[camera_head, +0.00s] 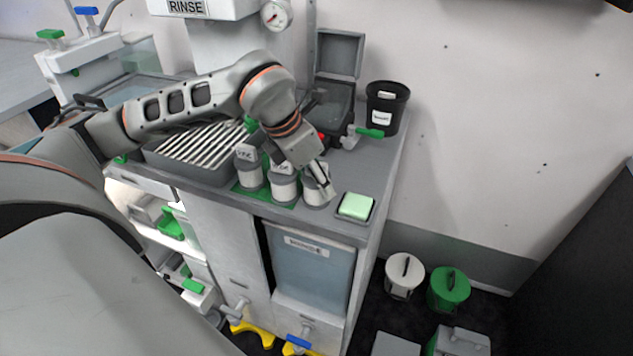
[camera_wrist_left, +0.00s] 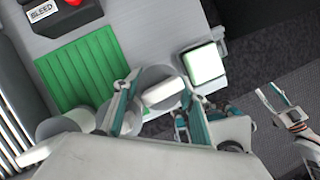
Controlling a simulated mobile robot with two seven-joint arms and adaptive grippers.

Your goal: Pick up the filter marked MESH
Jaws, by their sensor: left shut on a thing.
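Three grey filters with white handle tops stand in a row at the green mat (camera_head: 238,188). The left filter (camera_head: 250,172) and middle filter (camera_head: 284,186) have small labels too blurred to read for sure. My left gripper (camera_head: 322,188) is shut on the right filter (camera_head: 314,196). In the left wrist view, this filter's white handle (camera_wrist_left: 163,93) is between the two fingers, and the green mat (camera_wrist_left: 85,75) lies beside it. I cannot tell whether it touches the bench. What seems to be my right gripper (camera_wrist_left: 283,105) shows at the wrist view's right edge; its opening is unclear.
A pale green lit pad (camera_head: 356,206) sits right of the held filter, near the bench's front edge. Behind are a slatted tray (camera_head: 195,150), an open grey box (camera_head: 335,60) and a black bin (camera_head: 386,105). White (camera_head: 404,277) and green (camera_head: 449,290) canisters stand on the floor.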

